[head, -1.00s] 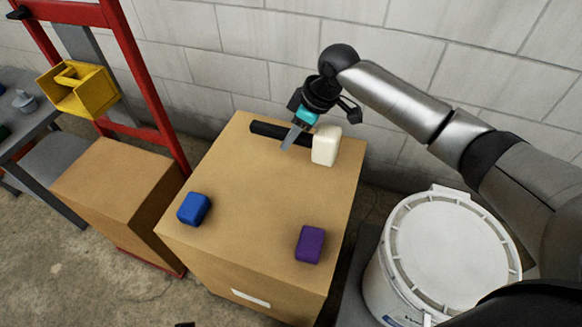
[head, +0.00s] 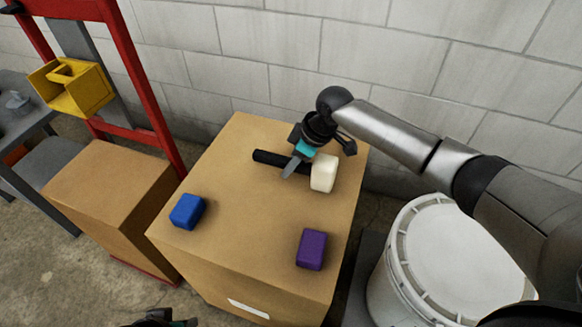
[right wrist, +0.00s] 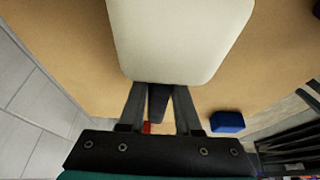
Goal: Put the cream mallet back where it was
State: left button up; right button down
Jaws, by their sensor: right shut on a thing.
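The cream mallet has a cream block head (head: 324,173) and a black handle (head: 266,158). It is over the back part of the cardboard box top (head: 235,215), handle pointing left. My right gripper (head: 292,167) is shut on the handle beside the head. I cannot tell whether the mallet touches the box. In the right wrist view the mallet head (right wrist: 175,40) fills the top middle, and the handle runs between the fingers of the right gripper (right wrist: 160,103). A small part of my left gripper (head: 162,320) shows at the bottom edge; its fingers are hidden.
A blue block (head: 187,211) lies at the box's left front, a purple block (head: 311,249) at its right front. A white lidded bucket (head: 455,250) stands right of the box. A red frame (head: 150,90) with a yellow bin (head: 75,95) and a second carton (head: 105,190) stand left.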

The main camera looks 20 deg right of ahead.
aim_at(308, 165)
pick_arm(q)
jog(key=shift+r, duration=0.25)
pick_arm(e)
jog(key=shift+f, duration=0.1)
jog(key=shift+f, duration=0.1)
jog(key=c, duration=0.6)
grip_release()
jog(key=shift+f, duration=0.1)
jog(key=shift+r, duration=0.25)
jog(key=shift+d+r, duration=0.1)
jog(key=shift+r, duration=0.15)
jog(key=p+v, duration=0.5)
jog(key=v, duration=0.4)
jog(key=shift+s+d+r, duration=0.1)
jog(key=shift+s+r, duration=0.05)
jog(key=shift+r, duration=0.2)
pick_arm(q)
jog(key=s+a+f+g, duration=0.1)
jog(key=s+f, duration=0.3)
jog(key=f, duration=0.7)
jog(key=shift+s+a+g+p, duration=0.15)
jog(key=shift+s+g+p, duration=0.1)
jog(key=shift+g+p, duration=0.05)
pick_arm(e)
jog(key=shift+v, duration=0.8)
